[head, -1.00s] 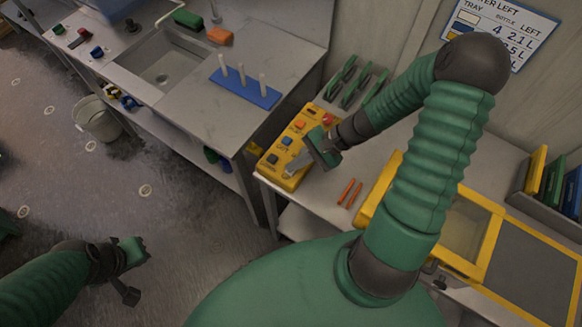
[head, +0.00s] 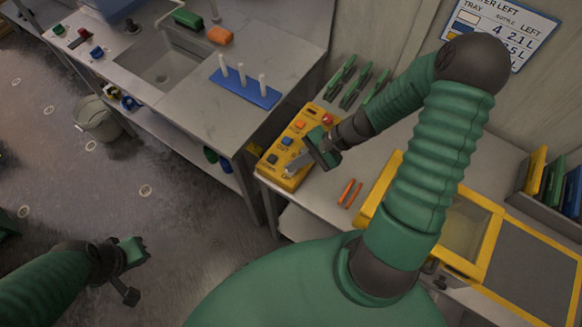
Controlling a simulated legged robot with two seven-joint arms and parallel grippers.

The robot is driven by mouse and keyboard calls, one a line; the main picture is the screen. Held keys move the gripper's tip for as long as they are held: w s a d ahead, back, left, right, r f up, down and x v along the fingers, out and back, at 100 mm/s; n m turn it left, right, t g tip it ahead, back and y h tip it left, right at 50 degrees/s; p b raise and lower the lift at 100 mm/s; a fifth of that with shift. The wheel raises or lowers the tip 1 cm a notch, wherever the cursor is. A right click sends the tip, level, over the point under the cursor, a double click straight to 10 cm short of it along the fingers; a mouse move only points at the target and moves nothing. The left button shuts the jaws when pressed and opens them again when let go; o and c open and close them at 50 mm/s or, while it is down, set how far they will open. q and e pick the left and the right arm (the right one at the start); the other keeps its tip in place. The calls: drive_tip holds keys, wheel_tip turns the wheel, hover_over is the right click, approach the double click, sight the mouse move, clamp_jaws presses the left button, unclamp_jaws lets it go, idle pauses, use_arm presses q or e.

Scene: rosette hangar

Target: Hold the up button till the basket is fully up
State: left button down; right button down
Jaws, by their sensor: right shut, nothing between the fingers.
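The yellow control box (head: 268,166) lies on the bench at the centre, with blue, orange and dark buttons and a red knob (head: 328,118) at its far end. Which button is the up button is too small to read. My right gripper (head: 290,170) is shut and empty, its fingertips at the near end of the box, over or on its top face. Whether it presses a button I cannot tell. My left gripper (head: 136,270) hangs over the floor at lower left, away from the bench; its jaws are unclear. No basket can be made out.
Two orange pens (head: 350,192) lie right of the box. A yellow-framed bin (head: 470,228) stands further right. Green-handled tools (head: 350,85) lie behind the box. A blue peg rack (head: 245,88) and a sink (head: 168,66) are at left. A bucket (head: 98,120) stands on the floor.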

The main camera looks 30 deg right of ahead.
drive_tip(key=shift+r+p, duration=0.85)
drive_tip(key=shift+r, duration=0.05)
wheel_tip(320, 180, up, 5)
drive_tip(key=p, duration=0.4)
drive_tip(key=shift+p, duration=0.3)
